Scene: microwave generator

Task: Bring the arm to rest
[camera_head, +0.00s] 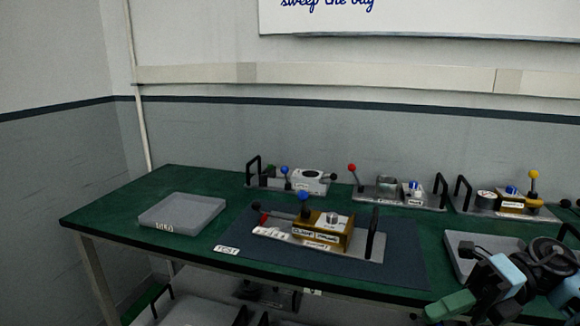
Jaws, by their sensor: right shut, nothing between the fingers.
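My right gripper (447,306) is at the lower right of the head view, with green fingertips and dark and light-blue parts behind them. It is shut and empty, pointing left at the table's front edge. It appears apart from the device on the mat, with clear space between them. My left gripper is not in view. The green table (120,210) runs across the view. A metal device with a brass-coloured block (343,232), a blue-knobbed lever and black handles stands on a dark mat (402,262).
A grey tray (182,212) sits at the table's left. Another grey tray (458,262) is partly hidden behind my right arm. Three similar lever devices stand along the back: left (309,181), middle (388,193) and right (512,206). Green table is bare around the left tray.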

